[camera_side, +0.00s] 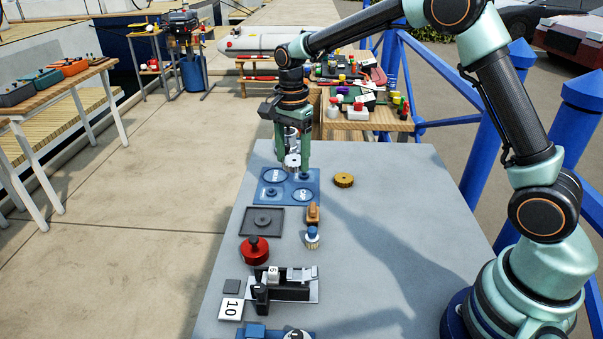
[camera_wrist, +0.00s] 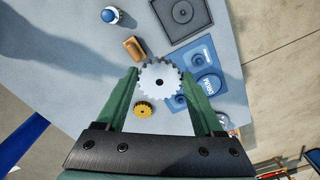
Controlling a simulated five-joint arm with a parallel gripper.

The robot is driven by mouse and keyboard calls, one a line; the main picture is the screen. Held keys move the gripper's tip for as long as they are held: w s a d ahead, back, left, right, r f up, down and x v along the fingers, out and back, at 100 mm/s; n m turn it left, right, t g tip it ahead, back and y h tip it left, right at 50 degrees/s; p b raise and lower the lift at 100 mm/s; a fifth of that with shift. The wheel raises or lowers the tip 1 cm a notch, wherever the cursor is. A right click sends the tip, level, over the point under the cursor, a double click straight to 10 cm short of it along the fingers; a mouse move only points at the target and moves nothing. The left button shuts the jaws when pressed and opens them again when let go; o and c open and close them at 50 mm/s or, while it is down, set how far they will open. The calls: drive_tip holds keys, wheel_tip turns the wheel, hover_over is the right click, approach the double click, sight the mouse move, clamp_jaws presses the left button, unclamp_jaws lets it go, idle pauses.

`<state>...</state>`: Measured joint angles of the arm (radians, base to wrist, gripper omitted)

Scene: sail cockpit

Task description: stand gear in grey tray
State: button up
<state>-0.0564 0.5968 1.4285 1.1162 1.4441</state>
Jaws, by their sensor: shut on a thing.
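A silver toothed gear (camera_side: 292,163) is held between the fingers of my gripper (camera_side: 293,168). In the wrist view the gear (camera_wrist: 160,84) shows its toothed face and centre hole, with a green finger of my gripper (camera_wrist: 160,90) on each side. My gripper is over the back part of the bench, above a blue tray. The grey tray (camera_side: 248,229) lies flat nearer the camera, apart from my gripper, with a round raised part in its middle. It also shows at the top of the wrist view (camera_wrist: 180,35).
The blue tray (camera_side: 287,188) has round labelled places. A brass gear (camera_side: 344,180) lies to its right. A brown block (camera_side: 313,214), a blue-topped brush (camera_side: 312,238), a red round thing (camera_side: 254,251) and a black fixture (camera_side: 284,293) stand nearby. The bench's right side is clear.

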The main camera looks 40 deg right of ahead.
drive_tip(key=n, duration=0.2)
approach(261, 221)
drive_tip(key=shift+f, duration=2.75)
drive_tip(key=shift+f, duration=0.55)
drive_tip(key=o, duration=1.3)
drive_tip(key=shift+c, duration=0.2)
wheel_tip(261, 221, up, 11)
